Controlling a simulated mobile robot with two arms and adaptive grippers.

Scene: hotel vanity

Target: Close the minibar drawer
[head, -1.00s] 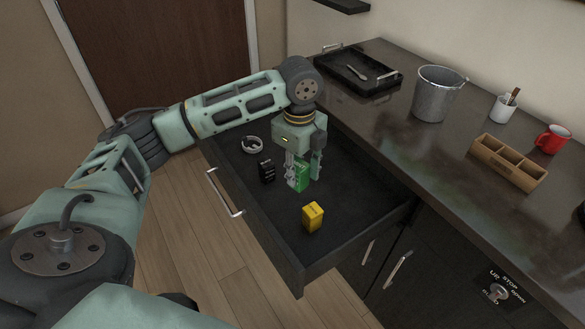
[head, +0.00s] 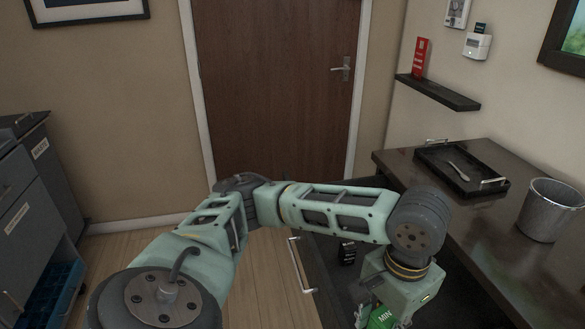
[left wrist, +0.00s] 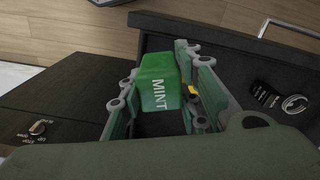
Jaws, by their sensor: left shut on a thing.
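The minibar drawer (head: 318,268) stands open in the lower part of the head view, with a metal handle (head: 300,266) on its front. My left gripper (head: 381,318) is over the drawer, shut on a green mint box (head: 382,317). The box shows between the fingers in the left wrist view (left wrist: 158,84). Whether it touches the drawer floor I cannot tell. A black box (head: 347,252) is in the drawer. In the left wrist view a yellow item (left wrist: 193,89) shows partly behind the fingers. My right gripper is not in view.
The dark counter (head: 470,230) beside the drawer holds a black tray (head: 440,157) and a metal bucket (head: 549,210). A wall shelf (head: 437,92) holds a red box (head: 420,58). A grey cabinet (head: 35,190) stands at the left. The wood floor (head: 262,270) before the drawer is clear.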

